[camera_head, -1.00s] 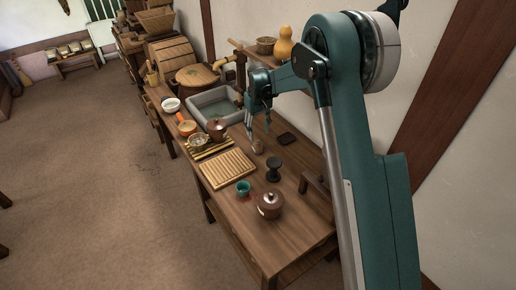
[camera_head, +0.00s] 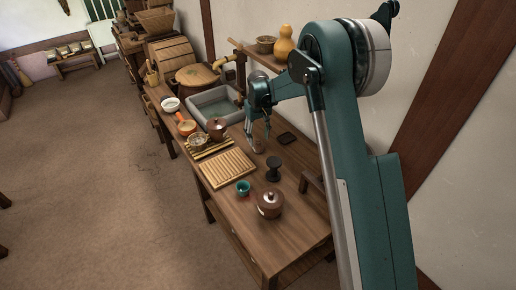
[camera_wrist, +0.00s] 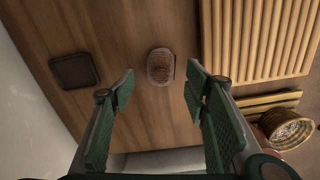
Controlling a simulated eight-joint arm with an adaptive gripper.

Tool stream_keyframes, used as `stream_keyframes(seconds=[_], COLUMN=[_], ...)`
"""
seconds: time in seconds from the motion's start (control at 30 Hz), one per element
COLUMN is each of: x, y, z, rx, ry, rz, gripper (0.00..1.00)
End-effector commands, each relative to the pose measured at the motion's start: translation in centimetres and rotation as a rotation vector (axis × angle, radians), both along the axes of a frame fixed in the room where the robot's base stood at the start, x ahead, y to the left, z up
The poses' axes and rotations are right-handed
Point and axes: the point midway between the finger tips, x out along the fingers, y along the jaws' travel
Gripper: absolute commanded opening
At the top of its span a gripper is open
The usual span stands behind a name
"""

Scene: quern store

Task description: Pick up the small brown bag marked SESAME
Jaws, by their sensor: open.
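A small brown rounded bag (camera_wrist: 160,66) lies on the wooden counter in the wrist view. Any writing on it is too small to read. My gripper (camera_wrist: 159,88) is open, with one green-padded finger on each side of the picture. The bag shows between and just beyond the fingertips, with nothing touching it.
A dark square coaster (camera_wrist: 74,70) lies left of the bag in the wrist view, and a slatted board (camera_wrist: 262,35) lies right. In the head view, a black spool-shaped stand (camera_head: 273,168), a green cup (camera_head: 243,187) and a lidded brown pot (camera_head: 270,204) stand nearer.

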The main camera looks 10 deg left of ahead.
Motion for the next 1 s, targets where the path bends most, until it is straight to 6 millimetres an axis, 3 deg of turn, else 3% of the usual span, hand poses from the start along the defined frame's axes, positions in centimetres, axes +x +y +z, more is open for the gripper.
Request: stream_keyframes(seconds=[0.33, 0.93, 1.0], x=[-0.2, -0.2, -0.2], y=[0.0, 0.0, 0.0], z=[-3.6, -3.7, -3.7], rx=[0.0, 0.0, 0.0], ry=[0.0, 0.0, 0.0], rz=[0.0, 0.0, 0.0], gripper=[0.46, 0.46, 0.38])
